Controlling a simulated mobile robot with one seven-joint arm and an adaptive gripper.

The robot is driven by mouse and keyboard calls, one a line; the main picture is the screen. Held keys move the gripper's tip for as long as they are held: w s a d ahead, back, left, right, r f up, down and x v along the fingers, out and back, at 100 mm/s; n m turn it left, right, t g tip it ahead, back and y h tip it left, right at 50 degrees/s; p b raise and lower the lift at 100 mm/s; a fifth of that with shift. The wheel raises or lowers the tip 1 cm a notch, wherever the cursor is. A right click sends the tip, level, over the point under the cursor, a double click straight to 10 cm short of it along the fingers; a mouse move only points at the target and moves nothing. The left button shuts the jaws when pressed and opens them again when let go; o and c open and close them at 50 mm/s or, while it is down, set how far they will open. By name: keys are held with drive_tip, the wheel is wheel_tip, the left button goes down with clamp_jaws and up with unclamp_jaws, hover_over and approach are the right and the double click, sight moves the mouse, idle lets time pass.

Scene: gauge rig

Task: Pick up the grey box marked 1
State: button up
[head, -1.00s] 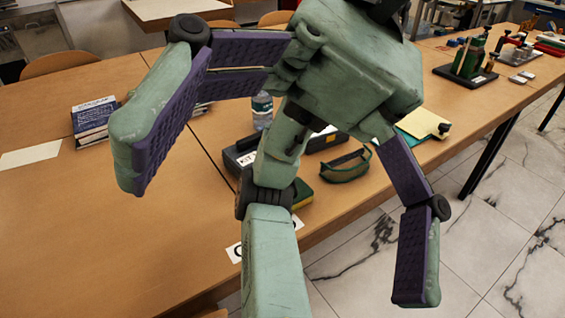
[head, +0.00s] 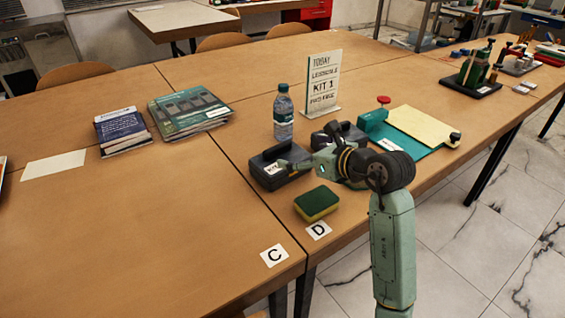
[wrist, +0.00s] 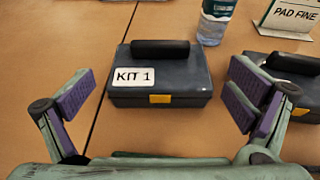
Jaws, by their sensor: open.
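The grey box marked KIT 1 (head: 267,176) lies flat on the wooden table near the seam, partly covered by my gripper in the head view. In the wrist view the box (wrist: 185,88) sits centred ahead, its dark handle along the far edge, a white label and a yellow latch facing me. My gripper (wrist: 160,88) is open and empty, one purple-padded finger to either side of the box in the picture. The fingers look apart from the box. In the head view my gripper (head: 312,163) is low over the table at the box's right side.
A second dark box (wrist: 293,75) stands close on the right. A water bottle (head: 283,113) and a sign (head: 322,82) stand behind. A sponge (head: 316,203) lies in front, near cards C (head: 274,255) and D (head: 319,231).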

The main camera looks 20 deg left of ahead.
sight(279, 147)
drive_tip(key=p+x, duration=0.3)
drive_tip(key=x, duration=0.5)
drive_tip(key=shift+w+a+f, duration=0.1)
drive_tip(key=shift+w+a, duration=0.1)
drive_tip(key=shift+a, duration=0.1)
drive_tip(key=shift+c, duration=0.4)
drive_tip(key=c, duration=1.8)
drive_tip(key=shift+c, duration=0.8)
